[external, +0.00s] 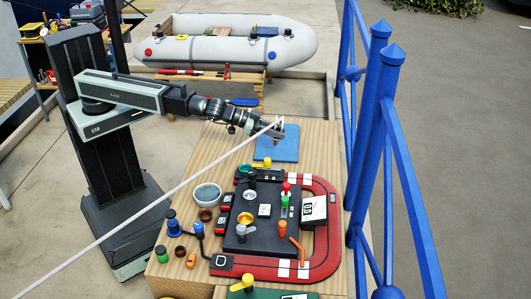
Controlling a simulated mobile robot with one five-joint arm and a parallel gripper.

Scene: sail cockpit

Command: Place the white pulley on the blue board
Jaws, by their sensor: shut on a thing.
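The blue board (286,148) lies flat at the far end of the wooden table. My gripper (277,127) is over the board's far left part and is shut on a small pale object, which I take to be the white pulley (280,121). The fingers partly hide it. I cannot tell whether it touches the board or is held just above it. A small yellow item (267,161) is at the board's near left edge.
A black panel (235,232) with several knobs sits inside a red track (333,231) on the near table. A white bowl (207,193) stands left of it. A blue railing (372,130) runs along the right side. A pale line crosses the view up to the gripper area.

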